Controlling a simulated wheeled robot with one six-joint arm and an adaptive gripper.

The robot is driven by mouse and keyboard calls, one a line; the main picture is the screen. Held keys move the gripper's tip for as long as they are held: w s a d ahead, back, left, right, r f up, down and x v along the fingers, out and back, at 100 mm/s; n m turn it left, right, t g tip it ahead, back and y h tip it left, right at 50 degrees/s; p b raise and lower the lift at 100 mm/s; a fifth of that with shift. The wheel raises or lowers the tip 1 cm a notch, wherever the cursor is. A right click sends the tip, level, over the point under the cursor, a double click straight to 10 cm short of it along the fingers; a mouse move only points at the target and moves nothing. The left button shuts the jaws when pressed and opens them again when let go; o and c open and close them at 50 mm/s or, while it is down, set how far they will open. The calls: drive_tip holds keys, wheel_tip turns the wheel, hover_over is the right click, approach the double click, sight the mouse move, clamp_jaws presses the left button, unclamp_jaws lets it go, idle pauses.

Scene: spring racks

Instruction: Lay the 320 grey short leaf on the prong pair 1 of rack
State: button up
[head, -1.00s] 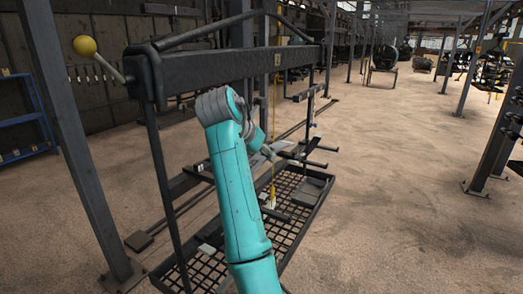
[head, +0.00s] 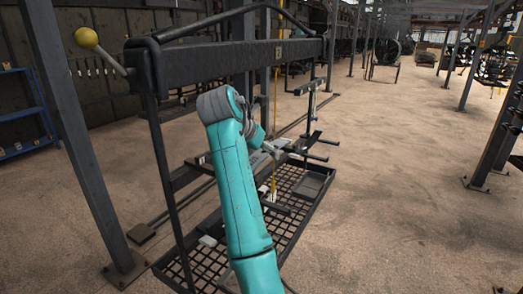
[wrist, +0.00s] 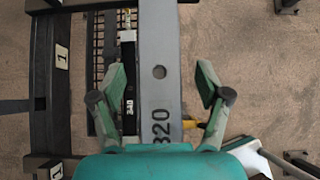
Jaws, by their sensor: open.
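The grey leaf (wrist: 159,40) marked 320, with a round hole, runs lengthwise through the middle of the wrist view. My gripper (wrist: 160,72) is open, with one finger on each side of the leaf and gaps between. My palm hides the leaf's near part. The rack's dark frame carries labels "1", an upper one (wrist: 61,56) and a lower one (wrist: 51,170), left of the leaf. Whether the leaf rests on the prongs is unclear. In the head view, my gripper (head: 274,149) is small and partly hidden by my arm, above the mesh tray.
A narrow dark bar with a white marking (wrist: 128,85) lies just left of the leaf. The mesh tray (head: 288,228) lies below my arm. A thick black beam (head: 235,60) crosses above, with a yellow-ball lever (head: 87,38). Open floor lies to the right.

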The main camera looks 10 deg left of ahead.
drive_tip(key=v, duration=1.2)
drive_tip(key=shift+a, duration=0.1)
